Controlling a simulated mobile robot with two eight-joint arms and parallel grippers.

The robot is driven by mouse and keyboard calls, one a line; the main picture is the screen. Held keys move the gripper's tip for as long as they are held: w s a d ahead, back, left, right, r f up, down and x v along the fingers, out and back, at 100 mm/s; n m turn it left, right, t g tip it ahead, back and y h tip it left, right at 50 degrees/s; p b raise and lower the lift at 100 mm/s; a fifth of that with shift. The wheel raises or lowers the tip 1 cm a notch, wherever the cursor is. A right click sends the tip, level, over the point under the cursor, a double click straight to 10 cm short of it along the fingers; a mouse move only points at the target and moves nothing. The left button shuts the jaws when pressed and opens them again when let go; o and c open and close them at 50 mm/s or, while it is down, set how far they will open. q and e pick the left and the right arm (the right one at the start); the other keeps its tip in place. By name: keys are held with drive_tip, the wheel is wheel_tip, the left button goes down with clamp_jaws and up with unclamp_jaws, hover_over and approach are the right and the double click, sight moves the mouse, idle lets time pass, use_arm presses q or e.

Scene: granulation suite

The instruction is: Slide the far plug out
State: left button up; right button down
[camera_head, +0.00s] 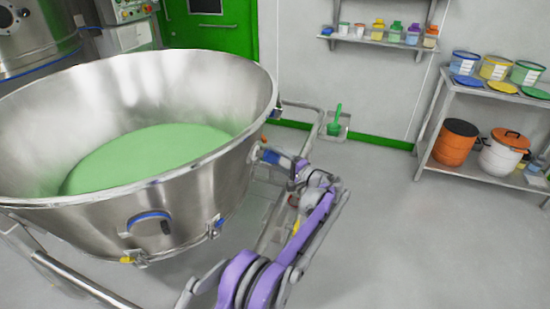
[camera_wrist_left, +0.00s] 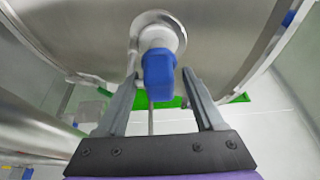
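A large steel bowl (camera_head: 190,190) with green powder (camera_head: 150,155) inside fills the left of the head view. A blue-handled part, which looks like the far plug (camera_head: 270,156), sticks out from the bowl's right side. In the left wrist view the blue plug (camera_wrist_left: 158,78) projects from a round steel collar on the bowl wall. My left gripper (camera_head: 286,163) is at this plug. In the wrist view its fingers (camera_wrist_left: 160,84) are spread, one on each side of the blue end, with visible gaps. My right gripper is not in view.
Frame rails (camera_head: 275,210) run beside the bowl under my arm. A shelf rack (camera_head: 480,180) with tubs stands at the right wall. The grey floor between is clear.

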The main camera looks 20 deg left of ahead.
use_arm(q)
drive_tip(key=p+v, duration=0.1)
drive_tip(key=v, duration=0.9)
drive_tip(key=shift+s+d, duration=0.2)
drive_tip(key=shift+d, duration=0.15)
